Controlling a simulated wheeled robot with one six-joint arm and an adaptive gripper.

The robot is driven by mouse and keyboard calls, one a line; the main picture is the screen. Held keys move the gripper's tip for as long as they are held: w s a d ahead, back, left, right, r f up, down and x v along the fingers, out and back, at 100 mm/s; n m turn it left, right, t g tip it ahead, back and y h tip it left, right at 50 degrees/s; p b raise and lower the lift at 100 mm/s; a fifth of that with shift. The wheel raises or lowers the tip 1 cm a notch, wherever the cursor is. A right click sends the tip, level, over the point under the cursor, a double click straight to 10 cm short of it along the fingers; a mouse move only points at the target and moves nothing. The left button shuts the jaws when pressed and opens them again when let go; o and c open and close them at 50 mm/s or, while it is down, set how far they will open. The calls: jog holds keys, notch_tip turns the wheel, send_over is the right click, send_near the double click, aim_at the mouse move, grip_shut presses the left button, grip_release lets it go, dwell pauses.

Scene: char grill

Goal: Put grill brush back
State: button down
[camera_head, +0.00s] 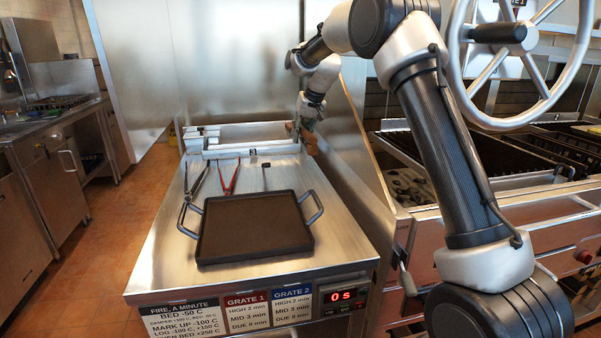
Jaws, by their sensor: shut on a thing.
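My gripper (306,123) is at the back right of the steel counter, by the upright steel panel, pointing down. It is shut on a brown, wooden-looking thing (310,144), which appears to be the grill brush. The brush is small in view and partly hidden by the gripper, so its bristles cannot be made out. I cannot tell whether it touches the counter or the panel. A low rack (235,137) with a small "3" label runs along the counter's back edge, just left of my gripper.
A dark flat pan (254,226) with two side handles covers much of the steel counter (160,262). Red tongs (230,178) and dark tongs (197,180) lie behind it. The grill (480,165) and a large handwheel (467,92) stand at right.

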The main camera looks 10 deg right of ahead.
jog(key=shift+m, duration=0.4)
jog(key=w+f, duration=0.1)
jog(key=f, duration=0.1)
jog(key=w+f, duration=0.2)
jog(key=f, duration=0.1)
jog(key=w+f, duration=0.1)
jog(key=f, duration=0.1)
jog(key=shift+w+d+f, duration=0.15)
jog(key=shift+w, duration=0.1)
jog(key=shift+f, duration=2.5)
jog(key=shift+f, duration=0.1)
jog(key=shift+f, duration=0.1)
jog(key=c, duration=1.3)
grip_release()
jog(key=v, duration=1.2)
